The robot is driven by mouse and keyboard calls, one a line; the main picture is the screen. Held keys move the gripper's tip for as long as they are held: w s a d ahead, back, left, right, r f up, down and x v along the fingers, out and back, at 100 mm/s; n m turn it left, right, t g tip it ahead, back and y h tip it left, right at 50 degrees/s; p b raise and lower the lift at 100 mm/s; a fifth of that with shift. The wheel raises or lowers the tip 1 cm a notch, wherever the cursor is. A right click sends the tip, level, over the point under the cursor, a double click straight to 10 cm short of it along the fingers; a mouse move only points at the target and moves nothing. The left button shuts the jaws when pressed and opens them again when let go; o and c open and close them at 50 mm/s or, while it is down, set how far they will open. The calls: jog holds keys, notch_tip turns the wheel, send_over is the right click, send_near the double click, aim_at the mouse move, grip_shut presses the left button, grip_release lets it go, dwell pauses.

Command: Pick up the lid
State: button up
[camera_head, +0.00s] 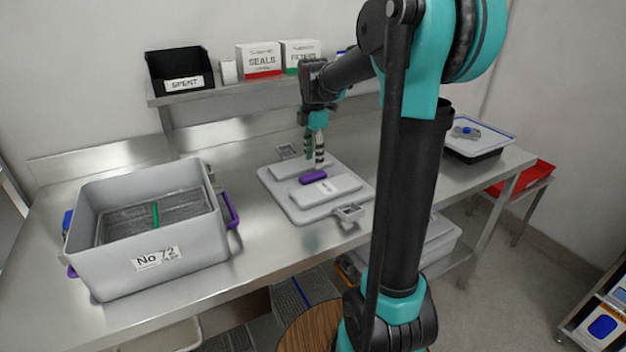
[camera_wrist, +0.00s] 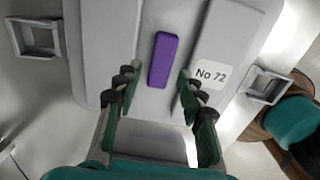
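The grey lid (camera_head: 285,199) lies flat on the steel table, with a purple handle (camera_head: 313,177) in its middle, raised panels and a metal latch at each end. In the wrist view the lid (camera_wrist: 98,35) fills the upper middle, its purple handle (camera_wrist: 163,60) lies lengthwise, and a label reads "No 72". My gripper (camera_head: 314,162) is over the lid close to the handle. In the wrist view its green fingers (camera_wrist: 156,80) are spread, one on each side of the handle's line, with nothing between them. The exact height above the handle is hard to tell.
A grey bin (camera_head: 155,275) marked No 72, holding dark mesh and a green strip, stands on the left. A shelf behind carries a black SPENT bin (camera_head: 180,68) and boxes (camera_head: 259,60). A tray (camera_head: 480,137) sits at the right end. My arm hides part of the table.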

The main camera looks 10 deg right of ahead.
aim_at(313, 175)
jog(key=shift+s+a+f, duration=0.1)
jog(key=shift+f, duration=1.3)
jog(key=shift+s+f, duration=0.1)
jog(key=shift+f, duration=1.3)
jog(key=shift+c, duration=0.5)
grip_shut()
